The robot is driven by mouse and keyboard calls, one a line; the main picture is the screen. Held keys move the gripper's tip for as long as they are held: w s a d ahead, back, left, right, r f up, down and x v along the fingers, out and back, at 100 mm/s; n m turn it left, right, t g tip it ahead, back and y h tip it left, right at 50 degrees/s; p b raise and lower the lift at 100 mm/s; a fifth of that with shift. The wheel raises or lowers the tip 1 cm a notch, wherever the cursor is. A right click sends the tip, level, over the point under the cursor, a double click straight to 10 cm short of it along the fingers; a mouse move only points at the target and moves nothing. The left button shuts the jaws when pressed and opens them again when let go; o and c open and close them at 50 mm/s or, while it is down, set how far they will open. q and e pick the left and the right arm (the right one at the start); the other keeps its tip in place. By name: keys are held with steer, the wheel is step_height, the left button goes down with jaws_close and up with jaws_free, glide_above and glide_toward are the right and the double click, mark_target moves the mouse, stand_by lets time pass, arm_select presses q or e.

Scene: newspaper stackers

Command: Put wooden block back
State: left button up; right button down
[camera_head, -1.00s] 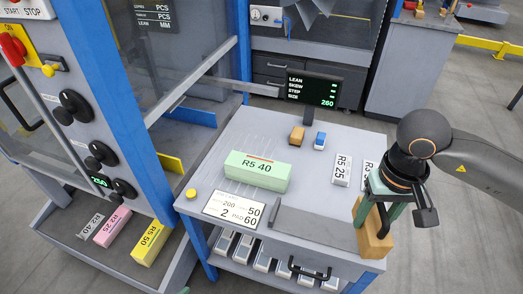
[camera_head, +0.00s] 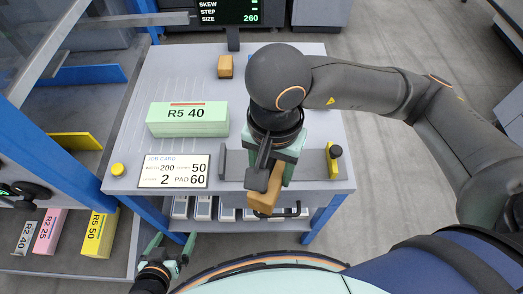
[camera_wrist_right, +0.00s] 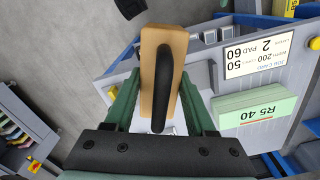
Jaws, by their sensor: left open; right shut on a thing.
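The wooden block (camera_head: 263,197), light brown with a black handle, is shut in my right gripper (camera_head: 271,182) at the front edge of the table. In the right wrist view the block (camera_wrist_right: 149,52) sits between the two green fingers of the right gripper (camera_wrist_right: 160,100), its handle facing the camera. Whether the block touches the table cannot be told. My left gripper (camera_head: 169,252) is open and empty at the lower left, below and outside the table.
The grey table (camera_head: 140,105) holds a green R5 40 stack (camera_head: 187,121), a job card (camera_head: 174,171), a small orange-brown block (camera_head: 225,66) and a yellow stop with a black knob (camera_head: 333,160). A grey upright plate (camera_head: 222,161) stands left of my right gripper.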

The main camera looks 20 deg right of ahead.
steer(key=w+d+f, duration=0.1)
steer(key=w+f, duration=0.2)
steer(key=w, duration=0.1)
steer(key=w+d+f, duration=0.1)
steer(key=w+f, duration=0.2)
steer(key=w, duration=0.1)
steer(key=w+d+f, duration=0.1)
steer(key=w+f, duration=0.2)
steer(key=w, duration=0.1)
steer(key=shift+w, duration=0.3)
steer(key=shift+w+f, duration=0.15)
steer(key=shift+f, duration=0.05)
steer(key=shift+w+f+p, duration=0.15)
steer(key=shift+f+p, duration=0.05)
steer(key=shift+f, duration=0.7)
steer(key=shift+w+f+p, duration=0.1)
steer(key=shift+f+p, duration=0.05)
steer(key=shift+f, duration=0.75)
steer(key=shift+f, duration=0.2)
steer(key=shift+c, duration=1.1)
jaws_free()
steer(key=shift+r, duration=0.15)
